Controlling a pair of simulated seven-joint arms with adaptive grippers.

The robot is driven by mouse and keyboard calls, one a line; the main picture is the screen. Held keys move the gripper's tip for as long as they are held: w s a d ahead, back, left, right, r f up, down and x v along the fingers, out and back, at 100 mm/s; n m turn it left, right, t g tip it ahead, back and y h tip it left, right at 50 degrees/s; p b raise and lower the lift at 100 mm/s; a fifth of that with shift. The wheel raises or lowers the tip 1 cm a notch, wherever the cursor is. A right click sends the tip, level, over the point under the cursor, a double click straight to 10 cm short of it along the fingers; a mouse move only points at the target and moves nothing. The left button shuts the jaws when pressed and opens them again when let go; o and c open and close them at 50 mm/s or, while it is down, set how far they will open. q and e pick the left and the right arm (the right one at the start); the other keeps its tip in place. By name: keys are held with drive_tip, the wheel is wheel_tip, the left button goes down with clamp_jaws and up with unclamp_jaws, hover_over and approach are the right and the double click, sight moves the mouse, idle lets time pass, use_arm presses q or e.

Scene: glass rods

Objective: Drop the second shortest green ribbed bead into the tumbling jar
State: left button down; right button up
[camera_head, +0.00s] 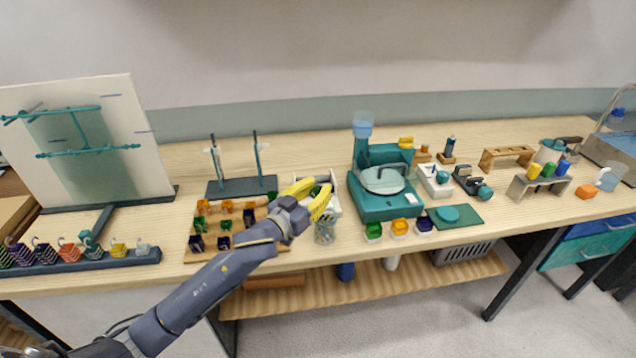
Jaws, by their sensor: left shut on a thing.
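My left gripper (322,203), with yellow fingers, is shut on a small green piece (316,190) that shows between the fingers. It looks like a green ribbed bead, but most of it is hidden. My right gripper is not in view.
A white tray (335,207) lies behind the fingers. A teal machine (385,207) stands close to the right. A dark stand with two upright rods (240,187) is behind the board.

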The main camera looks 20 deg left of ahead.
use_arm(q)
drive_tip(key=shift+f, duration=0.4)
drive_tip(key=c, duration=1.1)
unclamp_jaws()
drive_tip(key=shift+v, duration=6)
